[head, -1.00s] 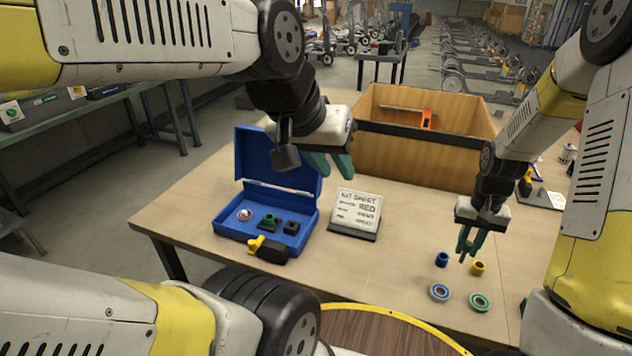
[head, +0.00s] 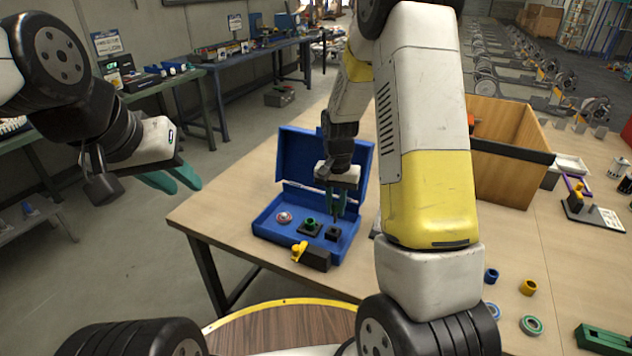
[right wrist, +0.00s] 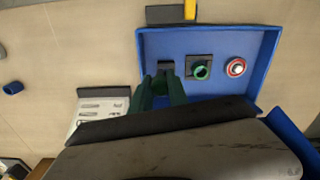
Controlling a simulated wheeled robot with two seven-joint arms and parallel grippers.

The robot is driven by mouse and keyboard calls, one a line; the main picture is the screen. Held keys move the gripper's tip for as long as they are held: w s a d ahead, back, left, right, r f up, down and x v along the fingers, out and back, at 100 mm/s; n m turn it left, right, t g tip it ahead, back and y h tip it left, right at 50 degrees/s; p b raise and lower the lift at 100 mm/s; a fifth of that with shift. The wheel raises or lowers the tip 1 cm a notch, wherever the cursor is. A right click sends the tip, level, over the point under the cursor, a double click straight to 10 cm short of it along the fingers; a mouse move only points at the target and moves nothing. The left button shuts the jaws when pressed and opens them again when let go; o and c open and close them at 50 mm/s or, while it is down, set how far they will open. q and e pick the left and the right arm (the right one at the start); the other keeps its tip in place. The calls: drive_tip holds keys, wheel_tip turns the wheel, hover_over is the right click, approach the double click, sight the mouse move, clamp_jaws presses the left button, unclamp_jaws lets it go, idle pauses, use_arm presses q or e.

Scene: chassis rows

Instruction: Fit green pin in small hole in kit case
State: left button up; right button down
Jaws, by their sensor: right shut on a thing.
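The blue kit case (head: 262,224) stands open on the table, lid up at the back; it also fills the upper right wrist view (right wrist: 215,32). Inside are a red-and-white round piece (head: 284,217), a black block with a green ring (head: 309,225) and a plain black block (head: 332,234). My right gripper (head: 337,210) is over the case, close above the plain black block (right wrist: 165,66). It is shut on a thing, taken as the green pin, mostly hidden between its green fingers. Contact with the block cannot be told. My left gripper (head: 175,180) is open and empty, left of the table.
A black block with a yellow part (head: 312,257) lies in front of the case. A wooden crate (head: 500,172) stands to the right. Blue (head: 491,276) and yellow (head: 528,287) bushings and a green ring (head: 531,325) lie at the front right. The sign (right wrist: 98,108) stands beside the case.

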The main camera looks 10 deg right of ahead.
drive_tip(key=shift+w+d+f+m, duration=0.1)
drive_tip(key=shift+w+f+m, duration=0.35)
drive_tip(key=shift+f+m, duration=0.4)
drive_tip(key=shift+w+f+m, duration=0.45)
drive_tip(key=shift+f+m, duration=0.25)
drive_tip(key=shift+m, duration=0.25)
drive_tip(key=shift+w+d+f+m, duration=0.1)
drive_tip(key=shift+w+f+m, duration=0.35)
drive_tip(key=shift+f+m, duration=0.4)
drive_tip(key=shift+a+f, duration=0.1)
drive_tip(key=shift+f, duration=0.05)
drive_tip(key=shift+f, duration=1.65)
drive_tip(key=c, duration=1.2)
unclamp_jaws()
drive_tip(key=shift+r, duration=0.1)
wheel_tip(320, 180, up, 8)
drive_tip(key=shift+f, duration=0.2)
